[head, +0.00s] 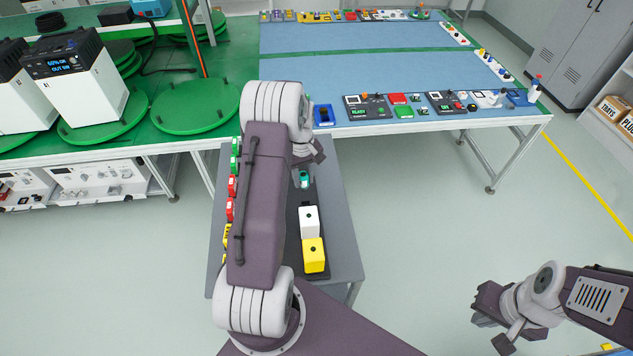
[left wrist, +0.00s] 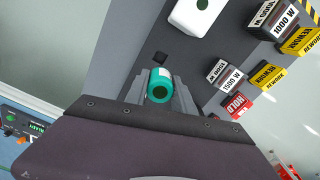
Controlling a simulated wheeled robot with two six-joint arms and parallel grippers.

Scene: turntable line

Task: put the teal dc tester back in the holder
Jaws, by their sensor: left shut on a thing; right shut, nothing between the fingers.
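The teal dc tester (head: 304,179) is at the far end of the dark holder on the small grey table. My left gripper (head: 303,168) is shut on it, and my arm hides part of the grip. In the left wrist view the teal tester (left wrist: 159,91) shows its round end between the two fingers. The dark holder (head: 294,225) bears a white tester (head: 309,221) and a yellow tester (head: 313,252). I cannot tell whether the teal tester touches the holder. My right gripper (head: 490,325) is shut and empty, out over the floor.
Red, green and yellow labelled blocks (head: 231,187) line the left side of the small grey table (head: 342,225), partly behind my left arm. A long blue-topped bench (head: 395,75) with several devices stands behind. A green turntable (head: 195,105) is at the back left.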

